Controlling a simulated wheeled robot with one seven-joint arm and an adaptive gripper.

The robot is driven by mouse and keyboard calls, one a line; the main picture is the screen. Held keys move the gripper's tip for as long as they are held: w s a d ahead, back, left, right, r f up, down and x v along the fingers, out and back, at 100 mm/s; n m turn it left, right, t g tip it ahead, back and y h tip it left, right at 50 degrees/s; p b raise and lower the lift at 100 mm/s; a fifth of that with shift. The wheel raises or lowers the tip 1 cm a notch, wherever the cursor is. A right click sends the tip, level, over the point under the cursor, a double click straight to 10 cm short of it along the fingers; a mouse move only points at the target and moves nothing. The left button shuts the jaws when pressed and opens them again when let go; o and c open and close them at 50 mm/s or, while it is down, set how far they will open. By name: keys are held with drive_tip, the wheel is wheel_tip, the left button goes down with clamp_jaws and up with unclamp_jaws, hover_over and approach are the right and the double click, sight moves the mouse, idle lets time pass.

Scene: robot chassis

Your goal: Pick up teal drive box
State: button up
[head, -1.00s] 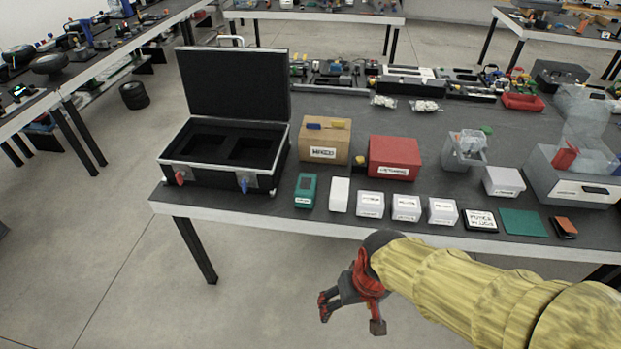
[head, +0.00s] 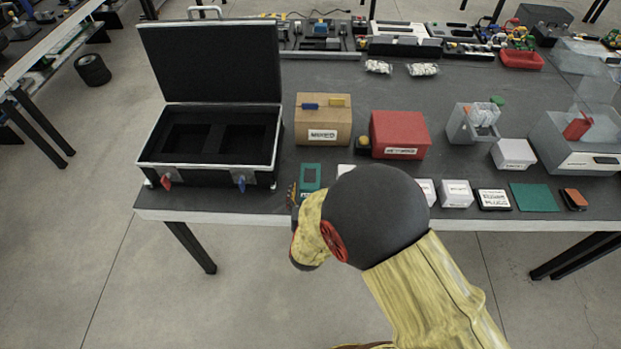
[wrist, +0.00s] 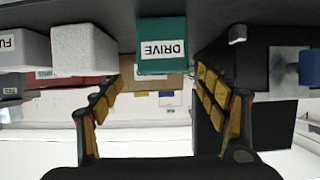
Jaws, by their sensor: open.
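The teal drive box (head: 310,177) stands near the front edge of the dark table, right of the open black case. In the head view its lower part is partly covered by my arm. In the wrist view, which appears upside down, the teal drive box (wrist: 162,46) shows its white DRIVE label between the fingers. My gripper (wrist: 165,80) is open, with a padded finger on each side and the box ahead of it. No contact with the box is visible. In the head view the gripper is mostly hidden behind my own wrist, with a finger part showing beside the box.
The open black case (head: 208,182) stands left of the box. A white block (wrist: 84,50) is close beside the box. A brown box (head: 323,118) and a red box (head: 398,135) stand behind. Several small white boxes line the front edge to the right.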

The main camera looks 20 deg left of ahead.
sight(310, 177)
drive_tip(key=shift+w+r, duration=0.1)
drive_tip(key=shift+w, duration=0.2)
drive_tip(key=shift+b+x, duration=0.3)
drive_tip(key=shift+x, duration=0.65)
drive_tip(key=x, duration=0.2)
drive_tip(key=b+x, duration=0.1)
drive_tip(key=x, duration=0.2)
drive_tip(key=shift+w+a+r+b, duration=0.15)
drive_tip(key=shift+w+a+b, duration=0.15)
drive_tip(key=shift+a+b, duration=0.05)
drive_tip(key=shift+c, duration=1.2)
drive_tip(key=c, duration=1.5)
drive_tip(key=shift+r, duration=0.15)
drive_tip(key=shift+c, duration=0.2)
